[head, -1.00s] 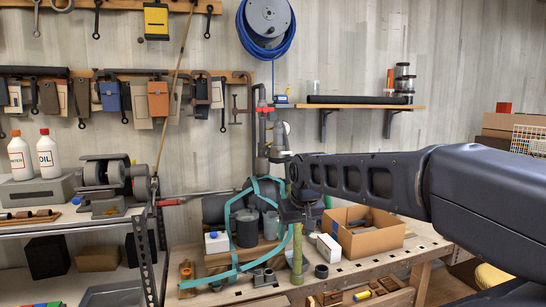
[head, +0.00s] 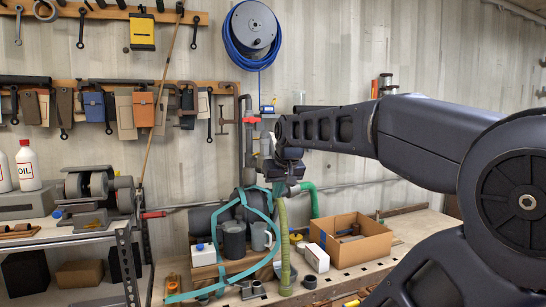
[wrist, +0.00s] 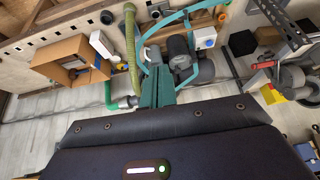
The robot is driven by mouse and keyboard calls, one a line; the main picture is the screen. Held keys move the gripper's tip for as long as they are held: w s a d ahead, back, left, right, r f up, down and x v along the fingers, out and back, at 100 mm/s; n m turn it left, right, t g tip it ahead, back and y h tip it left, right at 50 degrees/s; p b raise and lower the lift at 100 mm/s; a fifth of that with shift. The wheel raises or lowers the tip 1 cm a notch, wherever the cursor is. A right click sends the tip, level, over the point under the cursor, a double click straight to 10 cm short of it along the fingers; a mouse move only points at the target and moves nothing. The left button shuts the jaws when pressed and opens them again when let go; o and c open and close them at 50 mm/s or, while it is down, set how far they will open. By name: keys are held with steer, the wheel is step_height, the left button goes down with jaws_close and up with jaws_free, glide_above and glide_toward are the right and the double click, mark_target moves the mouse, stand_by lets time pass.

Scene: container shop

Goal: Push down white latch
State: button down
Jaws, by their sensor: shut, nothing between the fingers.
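I cannot pick out a white latch for certain in either view. A pale grey pipe fitting (head: 266,146) sits on the wall pipe beside my arm's end, and my wrist partly covers that area. A pale fitting (wrist: 127,101) also shows just left of the fingers in the wrist view. My gripper (head: 292,186) is in front of the wall pipes, above the bench. In the wrist view my gripper's green fingers (wrist: 157,90) are together with nothing between them. I cannot tell whether they touch the fitting.
A green hose (head: 284,245) hangs near the gripper. A blue hose reel (head: 232,50) is on the wall above.

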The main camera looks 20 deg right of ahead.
steer(key=w+d+r+t, duration=0.1)
steer(key=w+d+r, duration=0.2)
steer(key=w+r, duration=0.3)
steer(key=w+d+r+t, duration=0.1)
steer(key=w+d+r, duration=0.2)
steer(key=w+r, duration=0.4)
step_height(320, 180, up, 6)
steer(key=shift+w+r, duration=0.1)
steer(key=shift+w, duration=0.1)
steer(key=s+f+x, duration=0.1)
steer(key=s+x, duration=0.1)
steer(key=x, duration=1.1)
steer(key=shift+s+d+f, duration=0.15)
steer(key=shift+f, duration=0.2)
steer(key=shift+s+f, duration=0.1)
